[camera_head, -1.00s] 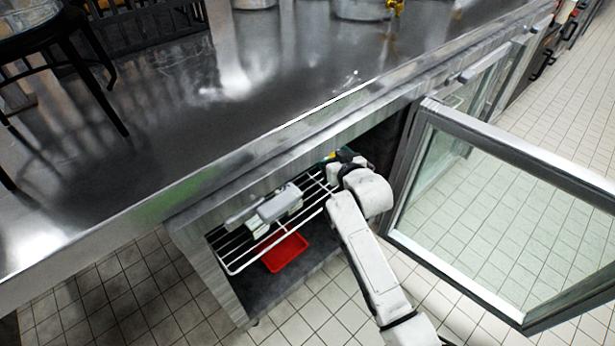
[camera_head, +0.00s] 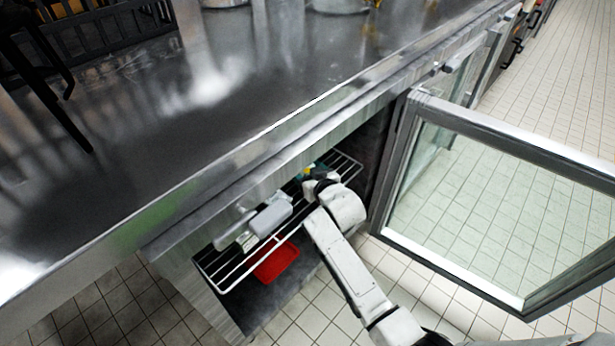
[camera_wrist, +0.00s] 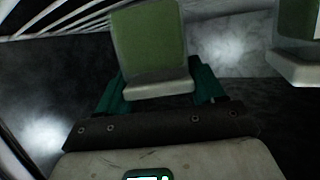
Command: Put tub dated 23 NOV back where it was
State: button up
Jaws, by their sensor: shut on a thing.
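My gripper (camera_wrist: 158,88) is shut on a tub (camera_wrist: 148,42) with a green side and a pale grey end, held between its teal fingers. No date can be read on it. In the head view my gripper (camera_head: 313,178) is inside the open under-counter cabinet, by the wire shelf (camera_head: 222,277), right of two pale tubs there. The held tub is mostly hidden by the counter and my wrist in that view. I cannot tell whether it touches the shelf.
The near tub (camera_head: 271,215) and another tub (camera_head: 236,229) stand at the shelf's left. A similar tub (camera_wrist: 297,66) shows right in the wrist view. A red tray (camera_head: 277,262) lies below. The glass door (camera_head: 480,210) stands open at right.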

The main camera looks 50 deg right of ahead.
jog(key=shift+f, duration=0.5)
jog(key=shift+f, duration=0.15)
jog(key=o, duration=1.3)
jog(key=shift+c, duration=0.2)
